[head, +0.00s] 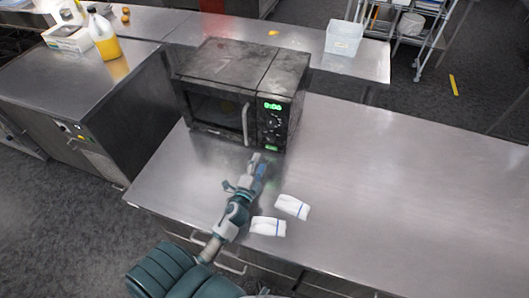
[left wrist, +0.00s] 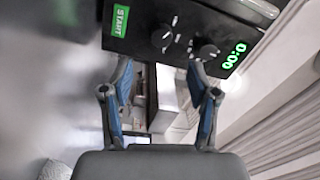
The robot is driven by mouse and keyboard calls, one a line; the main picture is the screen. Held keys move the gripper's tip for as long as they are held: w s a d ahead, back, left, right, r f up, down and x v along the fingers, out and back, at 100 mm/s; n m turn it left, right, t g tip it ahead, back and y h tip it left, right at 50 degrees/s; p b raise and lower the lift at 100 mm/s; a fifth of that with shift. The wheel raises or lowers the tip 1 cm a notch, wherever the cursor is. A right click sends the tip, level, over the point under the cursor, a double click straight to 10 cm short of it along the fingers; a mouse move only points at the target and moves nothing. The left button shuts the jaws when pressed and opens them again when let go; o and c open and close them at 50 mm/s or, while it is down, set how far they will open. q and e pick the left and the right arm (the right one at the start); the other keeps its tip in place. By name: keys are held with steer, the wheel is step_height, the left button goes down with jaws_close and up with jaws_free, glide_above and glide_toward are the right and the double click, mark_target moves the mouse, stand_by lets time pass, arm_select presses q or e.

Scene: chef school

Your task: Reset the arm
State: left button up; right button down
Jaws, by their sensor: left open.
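My left arm comes in from the bottom of the head view. Its gripper (head: 258,170) is in front of the microwave's lower right part, above the steel table. In the left wrist view the two blue-sided fingers (left wrist: 158,85) are spread apart with nothing between them. The microwave's control panel (left wrist: 180,30), with a green START button and knobs, shows just beyond the fingertips; I cannot tell whether they touch it. The black microwave (head: 240,95) has its door shut and a lit green display. My right gripper is not in view.
Two white packets (head: 268,226) (head: 292,207) lie on the steel table (head: 400,190) near my left gripper. The table's right side is clear. A clear bin (head: 344,38) stands on the back counter, and a yellow bottle (head: 104,36) on the left counter.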

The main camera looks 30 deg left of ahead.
arm_select(q)
steer(key=shift+a+v, duration=0.2)
steer(key=shift+v, duration=0.85)
steer(key=shift+f, duration=0.1)
